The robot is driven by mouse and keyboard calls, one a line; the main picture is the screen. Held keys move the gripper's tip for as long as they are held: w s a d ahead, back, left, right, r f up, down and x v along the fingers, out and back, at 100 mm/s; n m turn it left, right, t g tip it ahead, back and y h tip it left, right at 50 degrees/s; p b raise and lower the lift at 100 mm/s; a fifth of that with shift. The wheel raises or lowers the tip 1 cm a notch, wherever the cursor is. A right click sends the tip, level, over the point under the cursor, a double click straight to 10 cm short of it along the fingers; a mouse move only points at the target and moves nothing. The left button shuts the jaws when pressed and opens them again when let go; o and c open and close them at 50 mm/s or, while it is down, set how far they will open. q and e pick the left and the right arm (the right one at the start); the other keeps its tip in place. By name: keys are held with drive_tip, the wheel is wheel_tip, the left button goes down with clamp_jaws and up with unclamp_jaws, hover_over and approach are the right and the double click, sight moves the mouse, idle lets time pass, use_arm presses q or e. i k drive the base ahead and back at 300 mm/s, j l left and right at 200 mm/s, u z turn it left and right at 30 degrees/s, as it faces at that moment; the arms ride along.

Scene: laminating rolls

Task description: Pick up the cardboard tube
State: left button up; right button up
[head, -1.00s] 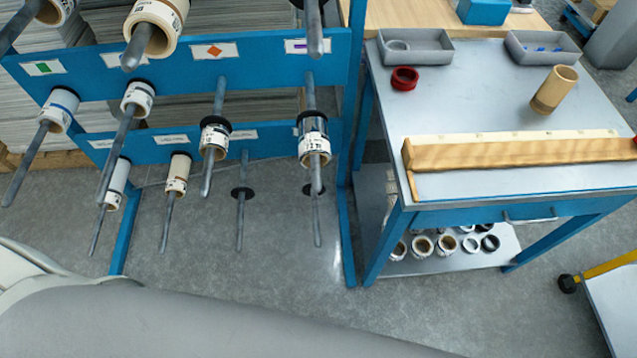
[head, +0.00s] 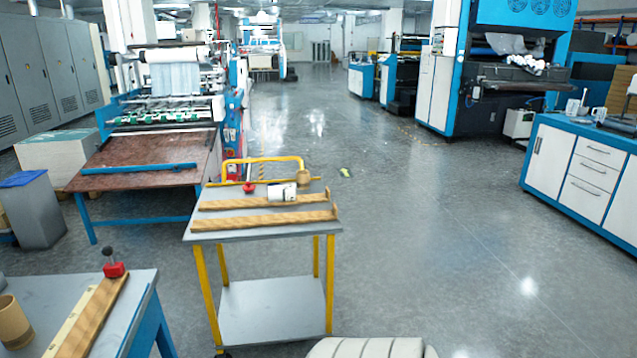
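A tan cardboard tube (head: 14,322) stands upright on the grey-topped table (head: 128,282) at the lower left of the head view, cut off by the picture's left edge. Neither of my grippers is in view.
A wooden block with a red-based black knob (head: 114,268) lies beside the tube. The trolley carries wooden rails (head: 265,218). A machine with a brown feed table (head: 145,160) stands behind it. Blue-white cabinets (head: 585,165) stand right. The floor (head: 440,240) between is open.

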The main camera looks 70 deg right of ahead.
sight(303, 177)
drive_tip(key=z, duration=2.3)
drive_tip(key=u, duration=0.3)
drive_tip(key=i+l+u, duration=0.6)
drive_tip(key=l+u, duration=0.15)
drive_tip(key=l, duration=0.15)
drive_tip(key=i+l+u, duration=0.1)
drive_tip(key=l+u, duration=0.2)
